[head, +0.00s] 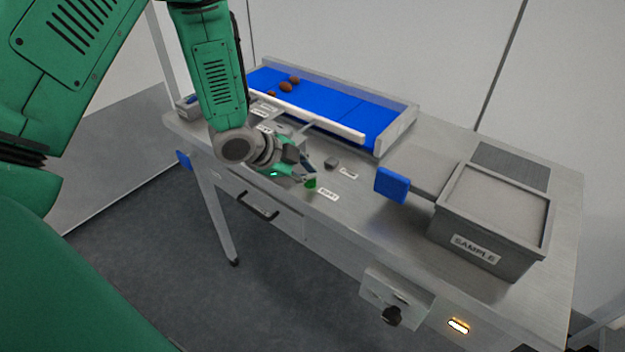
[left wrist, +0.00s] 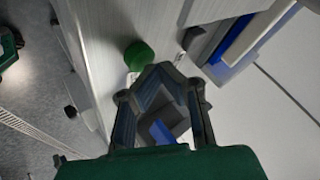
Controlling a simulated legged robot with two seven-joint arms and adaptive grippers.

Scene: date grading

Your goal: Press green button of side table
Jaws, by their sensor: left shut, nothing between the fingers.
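The green button (head: 311,183) sits on the metal side table (head: 345,215) near its front edge, beside a small white label. In the left wrist view the green button (left wrist: 139,56) is a round cap just beyond the fingertips. My left gripper (head: 304,176) is shut and empty, with its tips close to the button in the head view. In the left wrist view my left gripper (left wrist: 160,72) points toward the button; I cannot tell whether it touches. My right gripper is not in view.
A blue conveyor (head: 340,105) with several brown dates lies at the back. A grey SAMPLE bin (head: 490,262) and a blue block (head: 392,185) stand at the right. A grey button (head: 331,163) is near the green one.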

